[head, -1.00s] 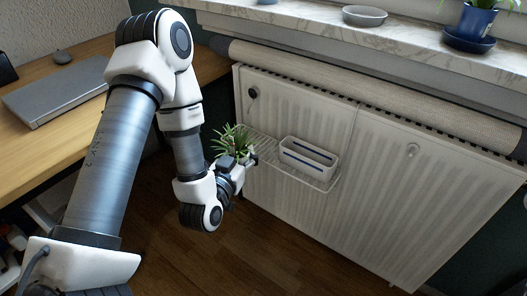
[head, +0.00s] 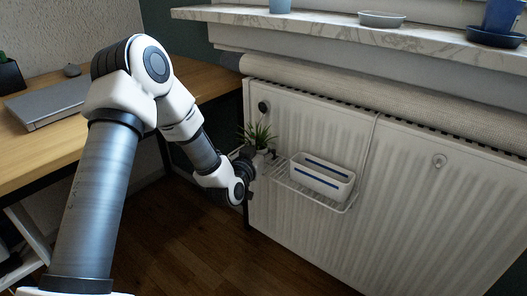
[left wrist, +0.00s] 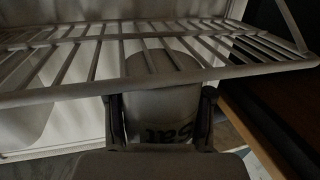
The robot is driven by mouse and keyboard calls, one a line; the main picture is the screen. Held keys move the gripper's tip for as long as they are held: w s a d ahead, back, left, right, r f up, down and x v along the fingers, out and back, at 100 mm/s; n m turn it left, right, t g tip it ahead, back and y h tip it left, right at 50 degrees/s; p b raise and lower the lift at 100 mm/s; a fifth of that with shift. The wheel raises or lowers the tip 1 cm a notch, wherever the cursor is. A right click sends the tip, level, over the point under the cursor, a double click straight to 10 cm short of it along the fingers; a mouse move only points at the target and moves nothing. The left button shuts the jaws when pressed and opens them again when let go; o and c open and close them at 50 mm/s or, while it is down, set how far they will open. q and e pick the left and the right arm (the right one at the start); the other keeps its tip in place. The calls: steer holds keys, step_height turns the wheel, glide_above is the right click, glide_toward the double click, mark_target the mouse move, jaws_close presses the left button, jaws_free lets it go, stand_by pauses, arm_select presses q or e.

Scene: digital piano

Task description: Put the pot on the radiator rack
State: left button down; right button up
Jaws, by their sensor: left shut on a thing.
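The pot with a spiky green plant (head: 257,135) is at the left end of the wire radiator rack (head: 330,203) in the head view. My left gripper (head: 256,160) is shut on the pot and largely hides it there. In the left wrist view the pale pot (left wrist: 160,103) with dark lettering sits between the two dark fingers. The rack's wires (left wrist: 60,95) cross in front of one end of it in that view. I cannot tell whether the pot touches the rack. My right gripper is not in view.
A white box with blue-edged slots (head: 322,177) stands on the rack, right of the pot. The white radiator (head: 400,200) is behind. A windowsill (head: 330,27) with several pots runs above. A wooden desk (head: 50,140) with a laptop (head: 45,105) is at the left.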

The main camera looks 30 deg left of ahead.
arm_select(q)
steer(key=shift+f, duration=0.1)
steer(key=shift+c, duration=2.2)
jaws_free()
steer(key=shift+r, duration=0.25)
steer(key=s+d+p, duration=0.2)
steer(key=s+p, duration=0.1)
steer(key=s, duration=0.9)
steer(key=s+d+f+m+g+h, duration=0.1)
steer(key=s+d+f+g+h, duration=0.15)
steer(key=f, duration=0.45)
steer(key=s+d+f+m+g+h, duration=0.1)
steer(key=d+f+g, duration=0.25)
steer(key=f, duration=0.25)
steer(key=s+d+f+g, duration=0.3)
steer(key=s+f+g, duration=0.2)
steer(key=s+f, duration=0.3)
steer(key=s+d+f+g, duration=0.3)
steer(key=s+f+g, duration=0.3)
steer(key=s, duration=0.8)
step_height(320, 180, down, 3)
steer(key=shift+s+d+f+n, duration=0.1)
steer(key=shift+s+d+n, duration=0.2)
steer(key=shift+s+d, duration=0.1)
